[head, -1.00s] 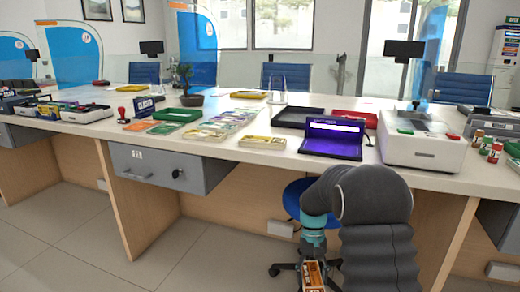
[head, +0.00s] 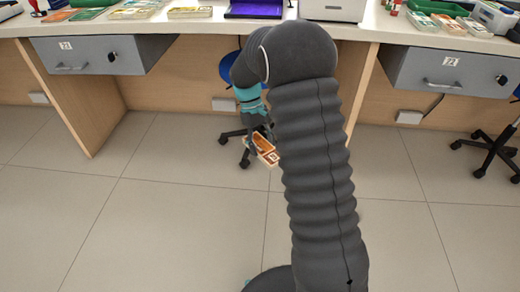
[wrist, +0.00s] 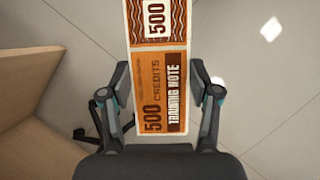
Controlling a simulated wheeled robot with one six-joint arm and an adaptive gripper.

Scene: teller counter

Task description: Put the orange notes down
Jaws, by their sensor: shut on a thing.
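The orange notes (head: 266,150) are a bundle with a white edge and the figure 500 on it. They hang below the front of the counter, above the floor. In the wrist view the orange notes (wrist: 158,90) lie between the two fingers and read "500 credits, training note". My gripper (wrist: 160,88) is shut on them, one finger at each long side. In the head view my gripper (head: 259,132) is small and partly hidden by the notes and my arm.
The white counter (head: 210,25) runs along the top, with note bundles (head: 135,10), a purple-lit tray (head: 255,8) and a white machine (head: 333,8). Drawers (head: 100,57) hang beneath. A wheeled chair (head: 232,136) stands behind my gripper. The tiled floor (head: 150,220) in front is clear.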

